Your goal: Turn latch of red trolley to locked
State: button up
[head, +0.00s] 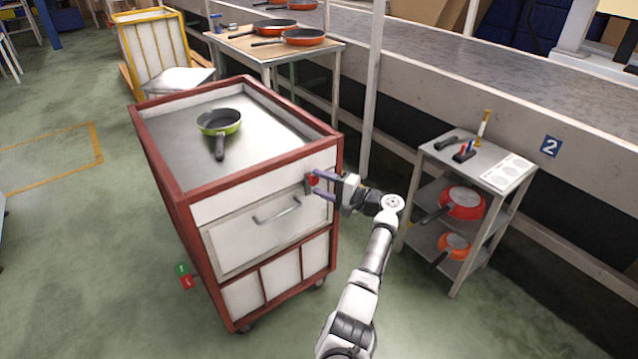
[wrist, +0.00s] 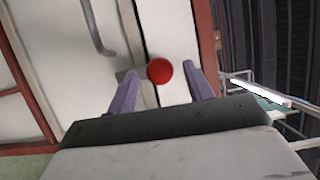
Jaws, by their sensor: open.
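The red trolley (head: 187,203) has a red frame, white panels and a grey top. Its latch has a red round knob (wrist: 160,71) near the right end of the drawer front, and it also shows in the head view (head: 313,180). A grey latch plate (wrist: 126,74) shows just left of the knob. My gripper (wrist: 162,84) is open, with one purple finger on each side of the knob. I cannot tell whether the fingers touch it. The drawer (head: 235,240) below looks shut and has a grey bar handle (head: 276,211).
A green pan (head: 219,124) lies on the trolley top. A grey shelf cart (head: 478,160) with red and orange pans stands right of my arm. Behind are a table (head: 262,48) with orange pans and the long conveyor (head: 440,65).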

jog(key=b+v, duration=0.1)
jog(key=v, duration=1.1)
jog(key=shift+s+d, duration=0.2)
jog(key=shift+d, duration=0.1)
jog(key=shift+f, duration=0.1)
